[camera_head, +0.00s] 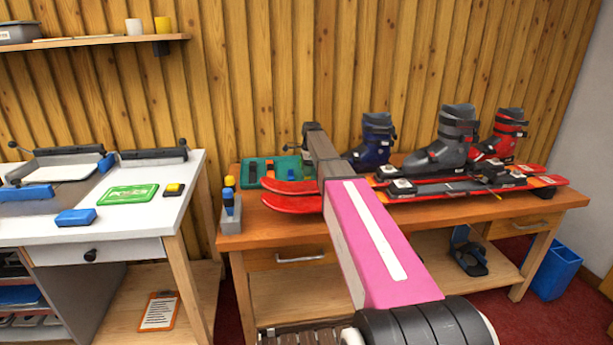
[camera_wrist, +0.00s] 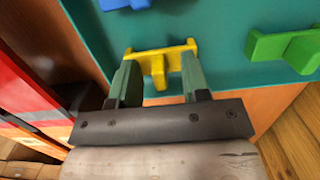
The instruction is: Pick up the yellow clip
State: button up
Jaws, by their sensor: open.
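The yellow clip (camera_wrist: 157,61) lies on the teal tray (camera_wrist: 222,35) in the wrist view. My gripper (camera_wrist: 160,70) is open, with one green finger on each side of the clip's middle part. The clip's wide top bar reaches across beyond the fingertips. I cannot tell whether the fingers touch it. In the head view the teal tray (camera_head: 250,181) is on the wooden bench behind the ski tips, partly covered by my arm. The clip is not visible there.
A green clip (camera_wrist: 286,47) lies right of the yellow one and a blue clip (camera_wrist: 126,3) beyond it. Red skis (camera_wrist: 22,92) are close on the left. Ski boots (camera_head: 440,150) and skis (camera_head: 290,203) fill the bench. A bottle holder (camera_head: 231,222) stands at its left end.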

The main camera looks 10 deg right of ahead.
grip_shut()
jog(key=shift+r, duration=0.1)
